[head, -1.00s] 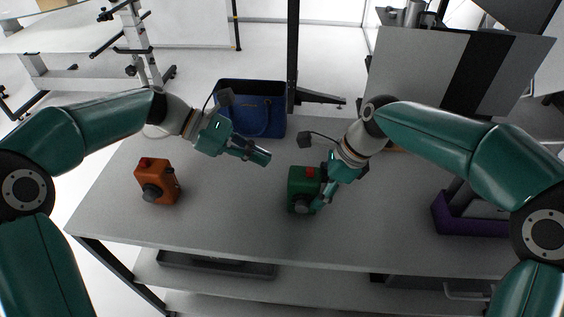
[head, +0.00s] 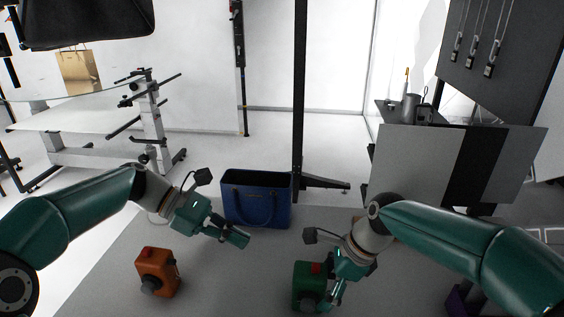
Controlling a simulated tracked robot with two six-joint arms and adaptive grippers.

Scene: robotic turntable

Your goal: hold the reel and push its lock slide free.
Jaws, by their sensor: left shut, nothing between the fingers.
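A green boxy reel (head: 305,279) with a red piece (head: 316,268) on top and a dark round knob (head: 309,303) in front stands on the table. My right gripper (head: 334,298) is at its right side, touching or very close. Its fingers partly overlap the reel, so I cannot tell whether they grip it. A similar orange reel (head: 160,262) with a red top piece and dark knob stands further left, apart from both grippers. My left gripper (head: 242,240) is shut and empty above the table, between the two reels and behind them. The lock slide cannot be made out clearly.
A blue open bag (head: 258,208) stands at the table's back, just behind my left gripper. A dark post (head: 300,110) rises behind it. A purple container (head: 458,301) is partly visible at lower right. The grey table (head: 225,285) is bare between the reels.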

